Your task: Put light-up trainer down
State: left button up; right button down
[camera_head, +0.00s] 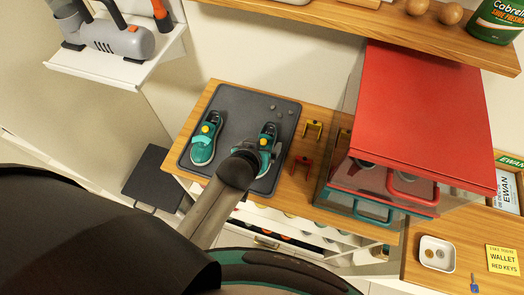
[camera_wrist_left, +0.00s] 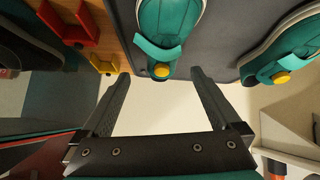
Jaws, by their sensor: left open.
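Two teal trainers with yellow round parts lie on a dark grey mat (camera_head: 237,97) on the wooden top. The left trainer (camera_head: 206,138) is clear of my gripper; the right trainer (camera_head: 267,133) is partly hidden by my left gripper (camera_head: 262,150). In the left wrist view, my left gripper (camera_wrist_left: 160,76) is open, its fingertips apart on either side of the near end of one trainer (camera_wrist_left: 167,25). That trainer rests on the mat, and I see no finger closed on it. The other trainer (camera_wrist_left: 285,45) is at the right. My right gripper is not in view.
A yellow bracket (camera_head: 312,129) and a red bracket (camera_head: 303,164) stand right of the mat. A red-topped case (camera_head: 425,110) stands further right, with a white dish (camera_head: 437,253) beyond. A white shelf (camera_head: 120,70) holds a grey-orange appliance. Small pebbles lie on the mat.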

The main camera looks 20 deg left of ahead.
aim_at(263, 141)
pick_arm(q)
jog(key=shift+b+x, duration=0.6)
jog(key=shift+x, duration=2.9)
jog(key=shift+a, duration=0.15)
jog(key=c, duration=1.5)
grip_shut()
jog(key=shift+r, duration=0.1)
